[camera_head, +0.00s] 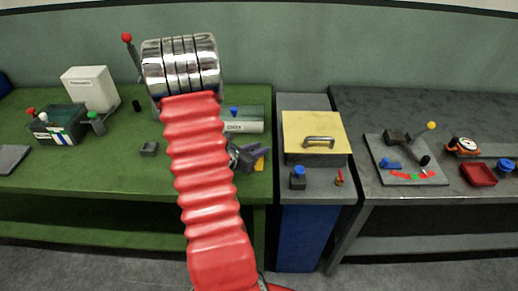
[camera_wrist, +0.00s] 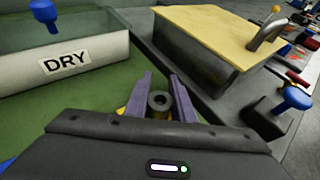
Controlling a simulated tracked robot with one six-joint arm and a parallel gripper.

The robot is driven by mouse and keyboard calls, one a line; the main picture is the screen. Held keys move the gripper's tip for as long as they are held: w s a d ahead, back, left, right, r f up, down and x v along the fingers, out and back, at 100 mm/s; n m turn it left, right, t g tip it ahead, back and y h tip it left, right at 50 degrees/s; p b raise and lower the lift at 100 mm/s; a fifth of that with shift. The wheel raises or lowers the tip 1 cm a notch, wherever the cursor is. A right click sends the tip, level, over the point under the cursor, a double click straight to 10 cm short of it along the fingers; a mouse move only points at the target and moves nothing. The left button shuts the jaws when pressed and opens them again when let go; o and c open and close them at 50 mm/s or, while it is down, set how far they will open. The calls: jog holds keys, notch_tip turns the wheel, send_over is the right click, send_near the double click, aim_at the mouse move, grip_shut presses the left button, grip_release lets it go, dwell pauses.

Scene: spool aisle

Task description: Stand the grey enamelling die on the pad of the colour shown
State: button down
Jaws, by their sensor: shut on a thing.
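My gripper (camera_head: 252,157) has purple fingers and is low over the right end of the green bench in the head view. In the wrist view my gripper (camera_wrist: 161,92) is shut on the grey enamelling die (camera_wrist: 159,101), a short grey ring with a dark hole facing the camera. A yellow-orange patch (camera_head: 260,164), perhaps a pad, shows beside the fingertips. It also shows left of the fingers in the wrist view (camera_wrist: 122,111). Whether the die touches it or the bench is hidden. I cannot make out other pads or which colour is shown.
A clear tray labelled DRY (camera_wrist: 66,63) stands left of my gripper. A yellow-lidded box (camera_head: 314,132) with a metal handle is to the right, with a blue-topped knob (camera_head: 298,178) before it. A small grey block (camera_head: 149,148) lies left of my arm.

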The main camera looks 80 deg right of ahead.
jog(key=shift+f, duration=0.1)
jog(key=c, duration=1.5)
grip_release()
jog(key=shift+a+r, duration=0.1)
jog(key=shift+r, duration=0.1)
jog(key=v, duration=1.1)
jog(key=shift+w+a, duration=0.2)
jog(key=shift+a, duration=0.15)
